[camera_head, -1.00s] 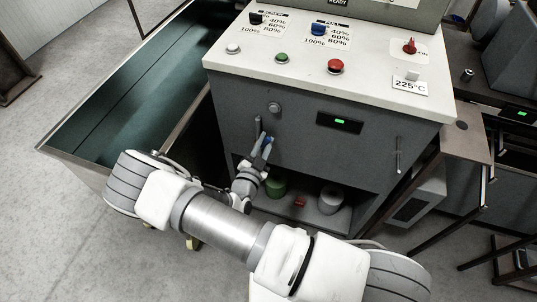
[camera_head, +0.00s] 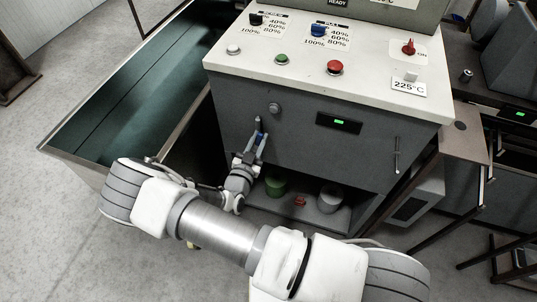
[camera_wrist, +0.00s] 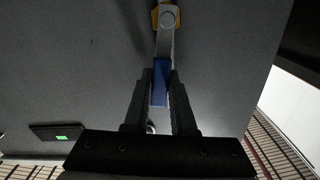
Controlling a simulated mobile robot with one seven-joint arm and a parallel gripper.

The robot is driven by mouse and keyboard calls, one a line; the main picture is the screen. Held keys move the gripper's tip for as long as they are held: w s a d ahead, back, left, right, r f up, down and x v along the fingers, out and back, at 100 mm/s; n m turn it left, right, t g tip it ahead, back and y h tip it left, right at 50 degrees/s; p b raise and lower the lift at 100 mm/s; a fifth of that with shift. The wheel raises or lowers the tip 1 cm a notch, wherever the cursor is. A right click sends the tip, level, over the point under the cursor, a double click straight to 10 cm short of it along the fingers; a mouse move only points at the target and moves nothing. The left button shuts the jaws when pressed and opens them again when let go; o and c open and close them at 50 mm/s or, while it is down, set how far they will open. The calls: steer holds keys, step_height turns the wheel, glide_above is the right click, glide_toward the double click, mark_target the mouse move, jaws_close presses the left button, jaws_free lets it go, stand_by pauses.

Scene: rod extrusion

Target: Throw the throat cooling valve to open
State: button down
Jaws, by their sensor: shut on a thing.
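The throat cooling valve shows in the wrist view as a pale metal lever (camera_wrist: 165,42) with a yellow-orange piece (camera_wrist: 166,16) at its pivot and a blue grip (camera_wrist: 160,84) at its free end. The lever runs nearly straight up that picture against the grey panel. My gripper (camera_wrist: 161,88) has its two dark fingers on either side of the blue grip, shut on it. In the head view my gripper (camera_head: 257,140) is at the left of the machine's grey front, where the fingers hide most of the valve.
The machine's top panel (camera_head: 310,75) carries a green button (camera_head: 282,58), a red button (camera_head: 335,67) and other switches. A green-lit display (camera_head: 339,122) is right of my gripper. Below, an open shelf (camera_head: 322,216) holds a green cylinder (camera_head: 275,186) and a grey one (camera_head: 330,198).

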steer(key=shift+a, duration=0.15)
steer(key=shift+w+a+n, duration=0.15)
steer(key=shift+a+n, duration=0.2)
steer(key=shift+n, duration=0.35)
steer(key=c, duration=0.7)
jaws_free()
steer(key=shift+o, duration=0.2)
steer(key=p+v, duration=0.1)
steer(key=v, duration=1.6)
steer(key=shift+s+p, duration=0.2)
steer(key=shift+p, duration=0.2)
steer(key=shift+r, duration=0.1)
